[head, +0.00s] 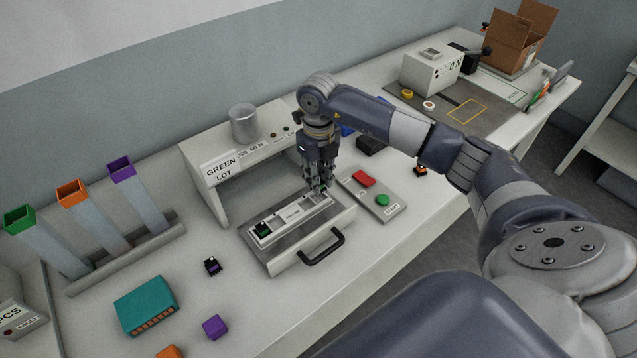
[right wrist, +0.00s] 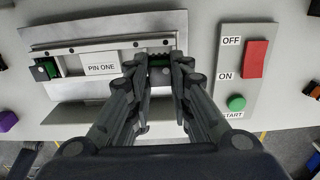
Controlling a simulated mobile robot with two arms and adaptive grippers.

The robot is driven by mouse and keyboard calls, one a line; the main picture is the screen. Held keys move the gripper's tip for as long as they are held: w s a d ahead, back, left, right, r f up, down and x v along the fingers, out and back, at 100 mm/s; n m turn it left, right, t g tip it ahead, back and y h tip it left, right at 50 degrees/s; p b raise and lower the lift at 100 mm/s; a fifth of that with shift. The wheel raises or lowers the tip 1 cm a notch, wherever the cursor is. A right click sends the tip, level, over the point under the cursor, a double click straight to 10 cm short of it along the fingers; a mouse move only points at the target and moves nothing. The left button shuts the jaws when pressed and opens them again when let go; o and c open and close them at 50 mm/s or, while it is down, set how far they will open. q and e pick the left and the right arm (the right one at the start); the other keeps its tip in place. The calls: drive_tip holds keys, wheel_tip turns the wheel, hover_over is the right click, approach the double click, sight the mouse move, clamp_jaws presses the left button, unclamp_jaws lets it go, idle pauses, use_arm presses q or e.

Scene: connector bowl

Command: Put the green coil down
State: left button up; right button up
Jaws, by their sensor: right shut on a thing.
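My right gripper (head: 320,188) points down over the right end of a grey fixture (head: 281,262) with a black handle. In the right wrist view its fingers (right wrist: 160,72) are shut on the green coil (right wrist: 159,60), of which only a small green strip shows between the fingertips. The coil is at the right end of the fixture's slot; I cannot tell whether it touches the bottom. Another green and black piece (head: 263,230) sits at the slot's left end, also in the right wrist view (right wrist: 46,69). My left gripper is not in view.
A switch panel (head: 385,208) with a red switch and green button stands close right of the fixture. A "GREEN LOT" housing (head: 220,168) rises behind. Coloured tubes (head: 100,215), a teal block (head: 146,304) and small connectors lie left. A cardboard box (head: 518,40) is far right.

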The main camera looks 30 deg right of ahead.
drive_tip(key=shift+f+p, duration=0.3)
drive_tip(key=shift+f, duration=0.05)
wheel_tip(320, 180, down, 2)
drive_tip(key=shift+f+p, duration=0.1)
drive_tip(key=shift+p, duration=0.45)
drive_tip(key=shift+f, duration=0.25)
drive_tip(key=shift+f, duration=0.1)
drive_tip(key=shift+f, duration=0.15)
drive_tip(key=o, duration=0.9)
drive_tip(key=shift+c, duration=0.2)
